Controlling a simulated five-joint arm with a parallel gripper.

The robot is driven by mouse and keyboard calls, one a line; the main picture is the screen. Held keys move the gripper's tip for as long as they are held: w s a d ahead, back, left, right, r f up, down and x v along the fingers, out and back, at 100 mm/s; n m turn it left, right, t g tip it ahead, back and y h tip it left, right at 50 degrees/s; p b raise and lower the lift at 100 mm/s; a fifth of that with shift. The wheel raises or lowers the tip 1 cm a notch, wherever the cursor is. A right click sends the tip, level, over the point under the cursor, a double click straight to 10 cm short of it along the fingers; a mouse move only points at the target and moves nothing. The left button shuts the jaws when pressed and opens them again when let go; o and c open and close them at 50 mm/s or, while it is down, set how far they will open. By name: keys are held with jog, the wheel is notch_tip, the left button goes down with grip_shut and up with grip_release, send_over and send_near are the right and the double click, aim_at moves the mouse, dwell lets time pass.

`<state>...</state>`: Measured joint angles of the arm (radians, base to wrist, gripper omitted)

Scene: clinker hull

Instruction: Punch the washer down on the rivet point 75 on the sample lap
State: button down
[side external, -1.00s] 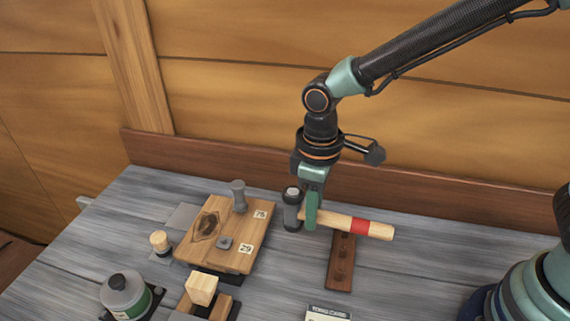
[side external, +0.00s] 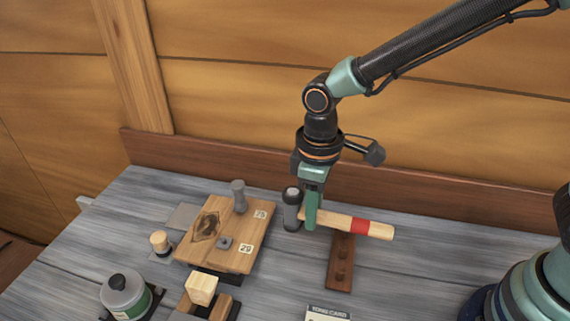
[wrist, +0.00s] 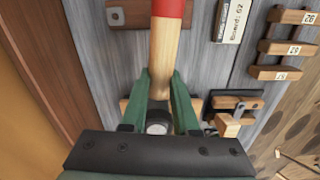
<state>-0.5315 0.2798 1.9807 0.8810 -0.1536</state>
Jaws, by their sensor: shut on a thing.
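The sample lap (side external: 190,255) is a wooden board on the bench in the side view, with a dark knot patch and labels 75 and 29. A grey punch-like piece (side external: 239,196) stands upright on it by the label 75 (side external: 261,214). A small grey square piece (side external: 224,243) lies by the label 29 (side external: 246,249). My gripper (side external: 311,222) is shut on a hammer (side external: 345,221) with a dark head and red-banded wooden handle, gripped near the head. The hammer is right of the lap, apart from it. I cannot make out the washer under the punch.
A grey bottle (side external: 125,294), a small wood-topped tool (side external: 160,243) and a pale wooden block (side external: 201,289) stand left and in front. A card (side external: 328,312) lies at the front. The wooden wall rises behind.

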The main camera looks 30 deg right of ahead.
jog(key=shift+w+r, duration=0.1)
jog(key=w+a+r, duration=0.2)
jog(key=w+r, duration=0.3)
jog(key=r, duration=0.2)
jog(key=w+a+r+n, duration=0.1)
jog(key=w+a+r, duration=0.2)
jog(key=w+r, duration=0.3)
jog(key=shift+w+a+r, duration=0.25)
jog(key=shift+r, duration=0.95)
notch_tip(320, 180, down, 12)
notch_tip(320, 180, up, 12)
jog(key=shift+s+d, duration=0.1)
